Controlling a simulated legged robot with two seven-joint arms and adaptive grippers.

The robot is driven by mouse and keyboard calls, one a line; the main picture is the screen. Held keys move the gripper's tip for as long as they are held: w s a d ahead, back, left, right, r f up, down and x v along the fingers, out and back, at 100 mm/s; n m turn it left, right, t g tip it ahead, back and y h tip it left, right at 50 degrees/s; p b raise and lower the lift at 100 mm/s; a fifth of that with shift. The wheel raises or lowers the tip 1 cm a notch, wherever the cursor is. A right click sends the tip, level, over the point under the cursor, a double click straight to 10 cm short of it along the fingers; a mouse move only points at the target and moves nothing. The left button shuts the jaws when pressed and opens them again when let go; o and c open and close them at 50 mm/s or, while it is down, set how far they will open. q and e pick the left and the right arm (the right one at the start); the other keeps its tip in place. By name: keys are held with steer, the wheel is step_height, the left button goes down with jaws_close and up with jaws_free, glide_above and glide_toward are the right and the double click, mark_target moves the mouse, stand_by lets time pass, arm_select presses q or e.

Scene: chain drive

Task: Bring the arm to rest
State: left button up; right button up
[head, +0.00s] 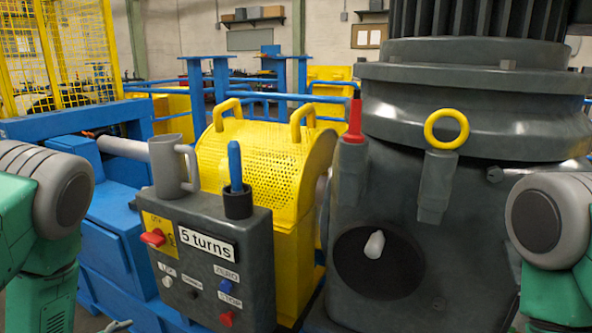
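My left arm, green with a grey joint, comes in along the left edge and points down out of the picture. My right arm, with the same colours, stands at the right edge and also runs down out of the picture. I make out neither gripper. A small pale piece shows at the bottom edge left of the control box; I cannot tell what it is. The dark grey control box (200,292) stands between my arms, with a "5 turns" label (208,242), a red switch (153,237) and several buttons. Neither arm visibly touches it.
A grey mug (172,168) and a blue-handled tool in a black holder (238,205) are on the box. Behind is a yellow perforated guard (262,160).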

arm_select(q)
steer(key=s+d+f+n+g+p, duration=0.1)
steer(key=s+d+n+g, duration=0.2)
steer(key=s, duration=0.6)
steer(key=s+d+f+n+g+p, duration=0.1)
steer(key=s+d+n+g, duration=0.3)
steer(key=s, duration=0.6)
steer(key=s+d+f+n+g+y+p, duration=0.1)
steer(key=s+d+f+n+g, duration=0.1)
steer(key=s, duration=0.8)
steer(key=d+n+g, duration=0.1)
steer(key=d+g, duration=0.1)
steer(key=d, duration=0.1)
steer(key=shift+s+d, duration=0.25)
